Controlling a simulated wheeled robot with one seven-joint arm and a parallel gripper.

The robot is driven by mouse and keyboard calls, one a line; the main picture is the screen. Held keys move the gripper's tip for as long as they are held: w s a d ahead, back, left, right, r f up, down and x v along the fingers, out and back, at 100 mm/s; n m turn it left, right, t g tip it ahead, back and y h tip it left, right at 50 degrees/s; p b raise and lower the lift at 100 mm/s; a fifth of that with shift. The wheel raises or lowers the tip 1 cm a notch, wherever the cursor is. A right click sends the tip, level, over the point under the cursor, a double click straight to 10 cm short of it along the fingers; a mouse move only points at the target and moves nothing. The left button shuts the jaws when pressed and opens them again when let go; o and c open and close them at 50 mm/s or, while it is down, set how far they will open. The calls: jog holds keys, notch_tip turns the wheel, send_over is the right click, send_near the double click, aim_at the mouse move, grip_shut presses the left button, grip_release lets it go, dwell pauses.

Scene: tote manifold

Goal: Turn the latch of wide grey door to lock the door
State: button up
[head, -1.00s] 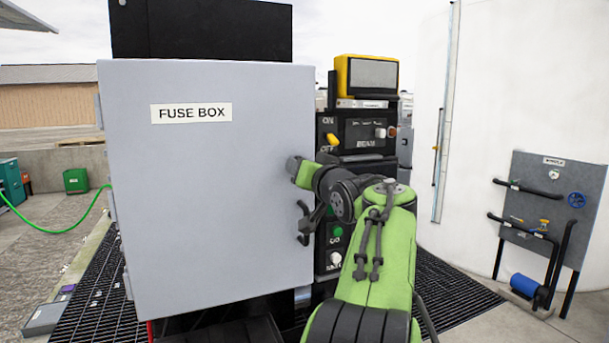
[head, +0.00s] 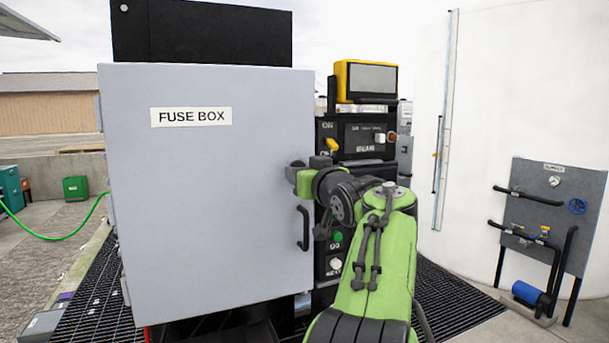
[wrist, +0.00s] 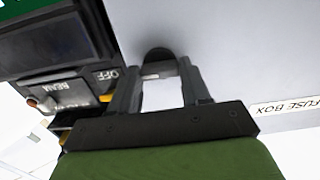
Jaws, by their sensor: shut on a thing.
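The wide grey door (head: 200,200), labelled FUSE BOX, looks closed on its box. My gripper (head: 297,170) is at the door's right edge, above the black handle (head: 304,228). In the wrist view, the two fingers of my gripper (wrist: 160,72) stand on either side of a dark rounded latch (wrist: 158,58) against the grey door (wrist: 235,50). They are shut on the latch. In the head view my gripper and wrist hide most or all of the latch, so its exact angle is unclear.
A black control panel (head: 355,148) with a yellow knob, buttons and a yellow-framed screen (head: 367,81) stands close to the right of the door. Further right is a grey board (head: 550,215) with pipes and a blue wheel. Dark floor grating (head: 450,295) lies below.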

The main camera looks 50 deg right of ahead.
jog(key=o, duration=1.1)
jog(key=shift+c, duration=0.2)
jog(key=b+v, duration=0.2)
jog(key=v, duration=1.3)
jog(key=shift+s+a, duration=0.2)
jog(key=shift+s, duration=0.15)
